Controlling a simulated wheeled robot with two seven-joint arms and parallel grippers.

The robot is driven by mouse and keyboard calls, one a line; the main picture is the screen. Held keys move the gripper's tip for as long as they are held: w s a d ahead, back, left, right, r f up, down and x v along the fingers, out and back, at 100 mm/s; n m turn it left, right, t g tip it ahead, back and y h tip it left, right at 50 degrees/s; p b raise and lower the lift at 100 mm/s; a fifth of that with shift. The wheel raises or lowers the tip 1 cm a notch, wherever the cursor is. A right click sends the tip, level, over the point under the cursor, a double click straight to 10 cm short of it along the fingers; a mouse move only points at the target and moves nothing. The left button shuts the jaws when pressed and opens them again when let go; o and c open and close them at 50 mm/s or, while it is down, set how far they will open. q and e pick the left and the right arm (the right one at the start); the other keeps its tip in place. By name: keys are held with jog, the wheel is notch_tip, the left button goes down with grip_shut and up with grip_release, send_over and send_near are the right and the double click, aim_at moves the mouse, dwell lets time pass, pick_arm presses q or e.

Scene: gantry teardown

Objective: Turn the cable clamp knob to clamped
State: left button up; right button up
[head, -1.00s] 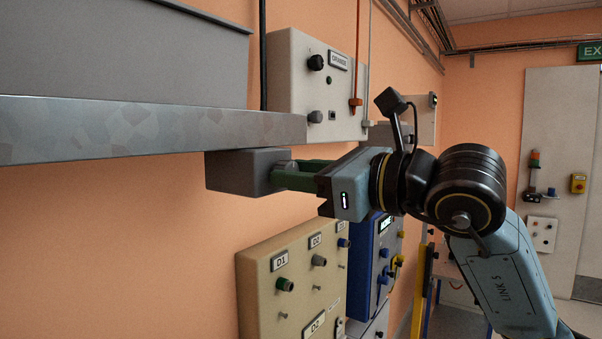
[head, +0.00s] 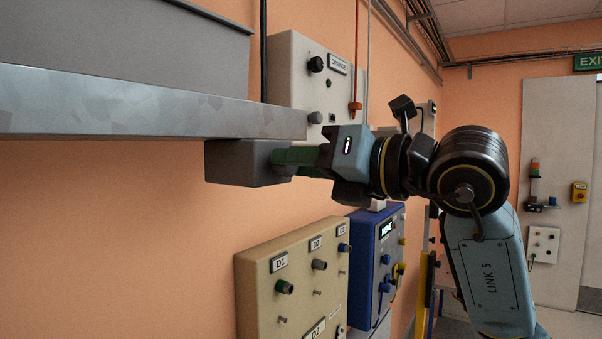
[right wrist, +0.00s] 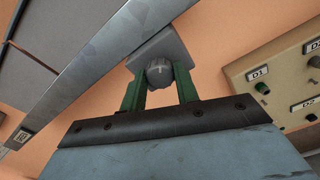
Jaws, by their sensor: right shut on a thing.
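The cable clamp is a grey box (head: 238,165) on the orange wall, just under the metal shelf edge. In the right wrist view, its round grey knob (right wrist: 160,73) has a pale line across its face and sits between two green fingers. My right gripper (head: 288,161) is shut on this knob, with one finger on each side. In the head view the fingers hide the knob. I cannot read any clamped or open marking. My left gripper is not in view.
A metal shelf (head: 150,105) runs just above the clamp box. A beige panel (head: 290,270) with knobs and a blue panel (head: 372,260) are below. A pale grey panel (head: 290,75) hangs above. A door (head: 562,150) stands at the far right.

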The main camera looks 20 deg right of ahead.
jog(key=m+b, duration=0.1)
jog(key=m, duration=0.9)
jog(key=shift+m+b, duration=0.3)
jog(key=shift+b, duration=0.05)
dwell(0.4)
jog(key=o, duration=1)
jog(key=shift+c, duration=0.2)
jog(key=b+v, duration=0.1)
jog(key=v, duration=1.2)
jog(key=shift+s+d+b, duration=0.15)
jog(key=shift+b, duration=0.2)
